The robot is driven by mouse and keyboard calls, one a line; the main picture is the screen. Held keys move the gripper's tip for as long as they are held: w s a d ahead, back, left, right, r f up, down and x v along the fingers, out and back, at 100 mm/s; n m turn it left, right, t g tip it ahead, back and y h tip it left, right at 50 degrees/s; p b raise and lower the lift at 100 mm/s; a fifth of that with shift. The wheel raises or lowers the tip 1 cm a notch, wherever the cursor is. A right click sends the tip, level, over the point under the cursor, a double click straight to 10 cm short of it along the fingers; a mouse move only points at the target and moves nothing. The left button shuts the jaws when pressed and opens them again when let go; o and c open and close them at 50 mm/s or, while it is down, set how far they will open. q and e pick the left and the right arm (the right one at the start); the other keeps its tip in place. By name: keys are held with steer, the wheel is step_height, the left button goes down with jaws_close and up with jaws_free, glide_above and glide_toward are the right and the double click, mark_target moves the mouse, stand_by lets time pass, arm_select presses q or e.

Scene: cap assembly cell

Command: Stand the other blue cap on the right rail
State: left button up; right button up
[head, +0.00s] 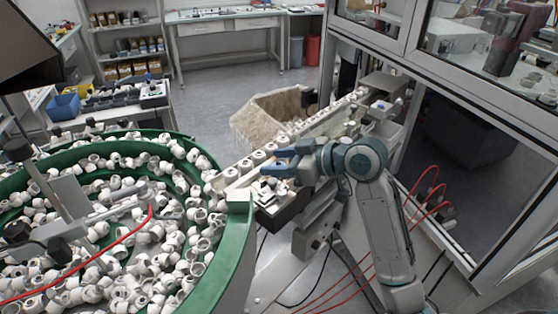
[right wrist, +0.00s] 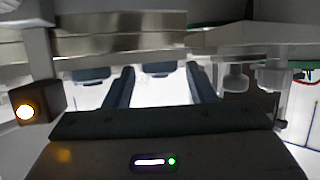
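My right gripper (head: 278,161) is over the near end of the rails, its two blue-grey fingers apart. In the right wrist view the fingers (right wrist: 160,88) also stand apart, with only a bright white surface between them. Two dark, blunt shapes (right wrist: 158,69) show beyond the fingertips; I cannot tell whether they are blue caps. A rail carrying a row of white caps (head: 258,157) runs away to the upper right. The right rail (head: 335,124) seems to lie beside it, partly hidden by my gripper. No blue cap is clearly visible in the head view. My left gripper is not in view.
A green-walled bowl (head: 236,235) full of loose white caps fills the left foreground. A framed glass enclosure (head: 400,140) stands close on the right. Red hoses (head: 352,275) run near my right arm. A beige bin (head: 262,115) stands behind the rails.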

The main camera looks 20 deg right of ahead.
steer(key=shift+s+f, duration=0.1)
steer(key=shift+f, duration=0.5)
steer(key=shift+d+r, duration=0.1)
steer(key=shift+r, duration=0.55)
steer(key=shift+s+d, duration=0.1)
steer(key=shift+d, duration=0.3)
steer(key=b+v, duration=0.2)
steer(key=v, duration=0.9)
steer(key=shift+r+b, duration=0.35)
steer(key=shift+b, duration=0.05)
stand_by(1.0)
